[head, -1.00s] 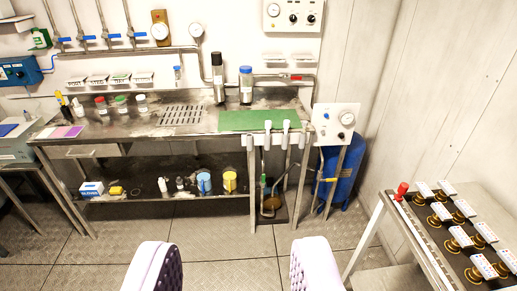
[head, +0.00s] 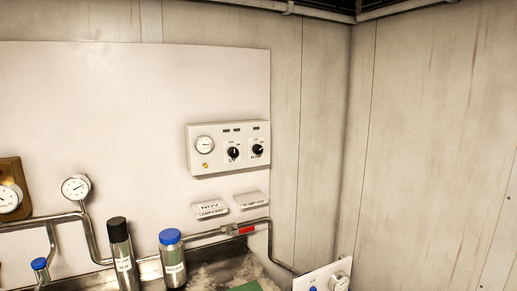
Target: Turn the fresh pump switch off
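A white control panel (head: 229,147) is mounted on the white wall board, right of the picture's middle left. It carries a round gauge (head: 204,145), a small yellow light and two black rotary knobs. The left knob (head: 233,152) has a label that seems to read UV. The right knob (head: 257,149) has a label that seems to read PUMP; its exact setting is too small to tell. My gripper is not in view.
Two labelled cards (head: 211,209) sit below the panel. A pipe with a red-handled valve (head: 243,230) runs beneath them. A black-capped bottle (head: 121,257) and a blue-capped bottle (head: 173,259) stand on the metal bench. The bare wall (head: 430,150) fills the right side.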

